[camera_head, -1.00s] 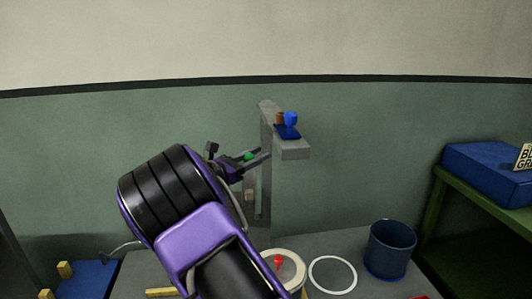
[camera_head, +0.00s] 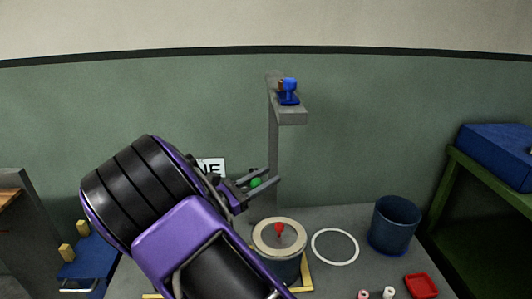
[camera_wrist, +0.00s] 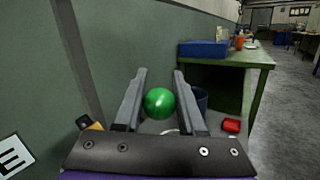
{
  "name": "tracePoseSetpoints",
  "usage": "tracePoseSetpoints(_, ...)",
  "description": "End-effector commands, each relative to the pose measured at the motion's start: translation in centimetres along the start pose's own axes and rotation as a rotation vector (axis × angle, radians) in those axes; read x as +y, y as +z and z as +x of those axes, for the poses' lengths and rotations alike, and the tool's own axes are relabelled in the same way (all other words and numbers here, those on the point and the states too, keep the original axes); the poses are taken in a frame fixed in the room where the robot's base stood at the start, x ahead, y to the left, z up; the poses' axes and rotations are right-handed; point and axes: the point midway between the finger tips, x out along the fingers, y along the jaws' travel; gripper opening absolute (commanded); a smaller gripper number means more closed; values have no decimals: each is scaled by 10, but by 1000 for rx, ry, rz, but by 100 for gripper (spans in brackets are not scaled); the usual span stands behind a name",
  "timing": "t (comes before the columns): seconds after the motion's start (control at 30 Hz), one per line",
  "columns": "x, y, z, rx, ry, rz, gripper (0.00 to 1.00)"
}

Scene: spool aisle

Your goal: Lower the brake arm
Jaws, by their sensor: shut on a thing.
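My gripper (camera_head: 264,178) is shut on a green ball knob (camera_head: 257,183), which I take to be the brake arm's handle. In the wrist view the green knob (camera_wrist: 159,103) sits between the two grey fingers. The rest of the brake arm is hidden or cannot be made out. The knob is beside a grey post (camera_head: 272,150) and above and left of a drum with a cream top (camera_head: 264,238) and a red knob (camera_head: 280,230).
A grey bracket (camera_head: 292,117) on the post carries a blue object (camera_head: 289,90). A dark blue bin (camera_head: 396,224), a white ring (camera_head: 335,261) and a red tray (camera_head: 421,286) are to the right. A green bench (camera_head: 490,190) stands far right.

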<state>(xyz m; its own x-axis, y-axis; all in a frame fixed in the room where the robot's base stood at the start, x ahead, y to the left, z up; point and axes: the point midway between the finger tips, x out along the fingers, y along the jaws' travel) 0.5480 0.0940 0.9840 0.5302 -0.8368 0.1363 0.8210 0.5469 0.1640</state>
Motion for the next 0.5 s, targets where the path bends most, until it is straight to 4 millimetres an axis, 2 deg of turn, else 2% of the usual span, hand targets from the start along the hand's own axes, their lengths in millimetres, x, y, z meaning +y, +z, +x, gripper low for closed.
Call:
tracePoseSetpoints(0.03, -12, -9, -8, -4, -1, -7, 0)
tracePoseSetpoints(0.2, -48, -46, -32, -7, -2, -6, 0)
tracePoseSetpoints(0.43, -84, -103, -56, -6, -3, -7, 0)
tracePoseSetpoints(0.47, -82, -97, -55, -5, -6, 0, 0)
tracePoseSetpoints(0.5, -81, -96, -54, -5, -5, 1, 7)
